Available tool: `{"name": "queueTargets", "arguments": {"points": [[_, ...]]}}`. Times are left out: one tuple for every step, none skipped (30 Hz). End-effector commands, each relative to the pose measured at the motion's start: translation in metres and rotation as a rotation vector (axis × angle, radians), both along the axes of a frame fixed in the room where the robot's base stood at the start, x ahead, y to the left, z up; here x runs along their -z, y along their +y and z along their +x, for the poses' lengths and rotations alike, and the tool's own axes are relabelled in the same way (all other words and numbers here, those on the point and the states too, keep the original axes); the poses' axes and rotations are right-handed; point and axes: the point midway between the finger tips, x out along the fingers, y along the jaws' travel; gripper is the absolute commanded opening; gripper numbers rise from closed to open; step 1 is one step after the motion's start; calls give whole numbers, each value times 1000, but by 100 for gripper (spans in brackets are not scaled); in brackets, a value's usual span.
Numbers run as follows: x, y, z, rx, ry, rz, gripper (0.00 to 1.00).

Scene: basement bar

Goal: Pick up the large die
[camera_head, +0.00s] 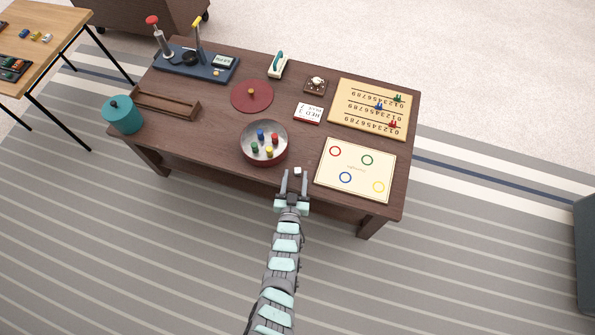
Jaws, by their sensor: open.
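A white cube that looks like the large die (298,170) is at the front edge of the dark wooden table, just right of the metal bowl. Its face markings are too small to read. My gripper (295,178) is open, reaching in from the front edge. Its two fingers point toward the back of the table, one on each side of the cube in the picture. I cannot tell whether the fingers touch it or how high they are above the table.
A metal bowl (278,136) with several coloured pegs stands close to the left. A cream board with coloured rings (357,161) lies to the right. Behind are a red disc (252,97), a red-and-white card (308,113) and a number board (349,93). A teal pot (122,115) stands far left.

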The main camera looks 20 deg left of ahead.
Motion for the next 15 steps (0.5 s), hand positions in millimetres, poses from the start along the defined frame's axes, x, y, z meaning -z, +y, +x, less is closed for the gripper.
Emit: {"name": "queueTargets", "arguments": {"points": [[4,1,7,1,0,0,48],[4,2,10,0,0,0,48],[4,3,12,0,1,0,48],[4,4,13,0,1,0,48],[5,4,15,0,1,-1,48],[5,4,17,0,0,-1,48],[5,5,19,0,0,-1,48],[6,5,22,1,-1,-1,48],[7,6,28,1,-3,0,48],[7,7,32,2,-4,0,48],[8,8,37,2,-5,0,48],[9,9,44,3,-6,0,48],[9,10,49,3,-6,0,48],[10,12,53,2,-5,1,48],[11,14,57,2,-4,2,48]]}}
